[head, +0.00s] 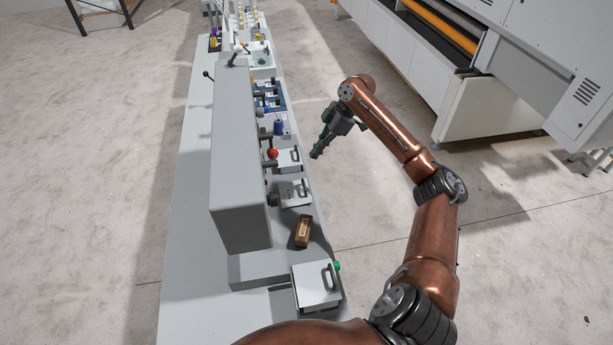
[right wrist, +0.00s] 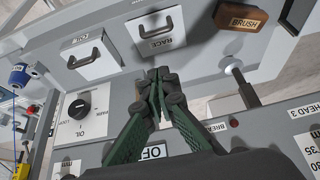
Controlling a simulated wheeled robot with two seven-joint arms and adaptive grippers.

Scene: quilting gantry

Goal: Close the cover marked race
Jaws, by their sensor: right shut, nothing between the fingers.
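The cover marked RACE (right wrist: 155,44) is a pale plate with a dark bar handle, at the top middle of the right wrist view. In the head view it appears to be the plate (head: 298,197) beside the brown brush. I cannot tell how far it is open. My right gripper (right wrist: 160,76) is shut and empty, its tips pointing towards the cover and just below it in the right wrist view. In the head view my right gripper (head: 316,155) is right of the machine, apart from the covers. My left gripper is not in view.
A similar cover marked OIL (right wrist: 95,68) is left of the RACE cover. A brown block marked BRUSH (right wrist: 243,18) is to its right. A dark OIL knob (right wrist: 78,109) and a post (right wrist: 243,88) stand close by. Open floor (head: 375,210) lies right of the bench.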

